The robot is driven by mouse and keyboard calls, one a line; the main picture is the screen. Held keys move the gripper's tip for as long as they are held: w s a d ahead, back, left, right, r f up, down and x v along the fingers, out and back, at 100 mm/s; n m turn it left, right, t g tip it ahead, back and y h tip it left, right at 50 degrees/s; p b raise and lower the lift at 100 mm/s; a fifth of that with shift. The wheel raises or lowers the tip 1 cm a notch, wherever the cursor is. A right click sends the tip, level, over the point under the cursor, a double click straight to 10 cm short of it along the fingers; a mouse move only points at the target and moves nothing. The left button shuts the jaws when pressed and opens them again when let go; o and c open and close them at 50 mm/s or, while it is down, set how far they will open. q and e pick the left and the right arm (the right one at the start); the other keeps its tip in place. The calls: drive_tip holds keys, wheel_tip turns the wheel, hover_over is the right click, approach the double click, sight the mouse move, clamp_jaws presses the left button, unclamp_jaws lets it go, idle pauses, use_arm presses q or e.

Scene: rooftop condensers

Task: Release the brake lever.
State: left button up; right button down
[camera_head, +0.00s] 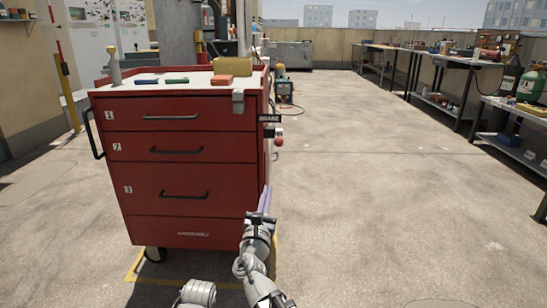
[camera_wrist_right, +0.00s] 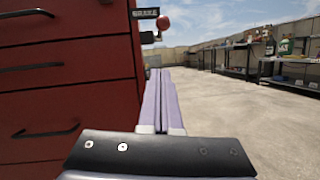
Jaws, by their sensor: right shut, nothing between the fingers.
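The brake lever shows as a red ball knob (camera_head: 279,142) on the right side of the red cart (camera_head: 180,220), just below a black BRAKE sign (camera_head: 270,118). In the right wrist view the knob (camera_wrist_right: 163,23) is at the top, beside the sign (camera_wrist_right: 145,13). My right gripper (camera_head: 265,194) is low by the cart's front right corner, below the knob and apart from it. Its pale purple fingers (camera_wrist_right: 160,76) are shut together with nothing between them and point forward along the cart's side. My left gripper is out of view.
The cart has drawers with black handles and a top holding small tools and a yellow block (camera_head: 233,66). It stands in a yellow floor outline (camera_head: 132,280). Workbenches (camera_head: 440,58) line the right wall. The floor right of the cart is clear.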

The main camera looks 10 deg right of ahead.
sight(279, 138)
drive_tip(key=s+r+p+x, duration=0.1)
drive_tip(key=p+x, duration=0.5)
drive_tip(key=x, duration=0.6)
drive_tip(key=shift+w+d+r+p, duration=0.25)
drive_tip(key=shift+w+r+p, duration=0.1)
drive_tip(key=shift+r, duration=0.55)
